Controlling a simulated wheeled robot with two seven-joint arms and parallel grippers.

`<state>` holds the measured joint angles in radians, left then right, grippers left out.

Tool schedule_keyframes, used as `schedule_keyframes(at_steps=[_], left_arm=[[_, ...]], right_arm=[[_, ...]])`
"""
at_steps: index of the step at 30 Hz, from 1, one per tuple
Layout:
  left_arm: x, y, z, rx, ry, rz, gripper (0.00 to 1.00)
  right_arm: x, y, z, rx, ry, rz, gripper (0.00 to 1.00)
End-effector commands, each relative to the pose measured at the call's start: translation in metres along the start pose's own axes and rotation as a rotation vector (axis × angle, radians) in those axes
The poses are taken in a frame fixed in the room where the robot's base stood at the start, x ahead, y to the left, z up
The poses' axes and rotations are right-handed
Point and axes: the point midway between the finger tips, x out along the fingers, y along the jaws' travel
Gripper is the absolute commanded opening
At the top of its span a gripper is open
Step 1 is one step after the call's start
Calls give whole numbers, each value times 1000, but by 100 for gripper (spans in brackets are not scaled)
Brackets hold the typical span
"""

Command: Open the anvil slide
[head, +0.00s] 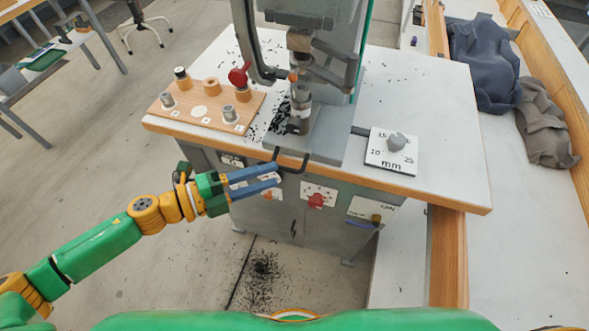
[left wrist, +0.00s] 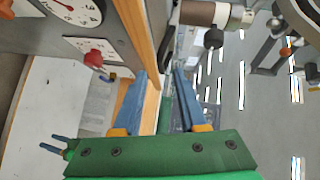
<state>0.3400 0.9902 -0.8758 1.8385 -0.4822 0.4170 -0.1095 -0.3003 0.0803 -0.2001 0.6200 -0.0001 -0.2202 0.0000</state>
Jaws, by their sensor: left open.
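The press (head: 323,55) stands on a white-topped bench. The anvil slide is its grey block (head: 318,138) under the press head, with a dark bent handle (head: 290,160) at the bench's front edge. My left gripper (head: 279,175) is open, its blue fingers just in front of and below the handle. They show no grip on it, and I cannot tell whether they touch it. In the left wrist view the left gripper's fingers (left wrist: 160,85) are apart, next to the wooden edge. My right gripper (left wrist: 57,144) shows small at the lower left there, its fingers apart.
A wooden board (head: 207,107) with knobs and posts lies left of the press. A dial plate marked mm (head: 392,152) sits right of it. A red knob (head: 316,201) is on the cabinet front below the handle. Black scraps litter the floor. Dark cloths (head: 484,62) lie on the right bench.

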Motion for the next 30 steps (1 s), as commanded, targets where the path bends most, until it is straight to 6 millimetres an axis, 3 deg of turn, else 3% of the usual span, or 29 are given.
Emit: schedule_keyframes(at_steps=[6,9,17,22,30], left_arm=[[43,-5,0,-4,-2,-4,42],[55,-3,1,-4,-4,-3,42],[58,-1,1,-5,-6,-2,42],[58,-1,2,-5,-6,-2,0],[58,-1,2,-6,-7,-2,0]], right_arm=[[-15,1,-2,0,1,1,50],[-16,1,-2,0,1,1,50],[-16,1,-2,0,1,1,50],[-16,0,-2,0,1,0,50],[-16,0,-2,1,1,-1,50]])
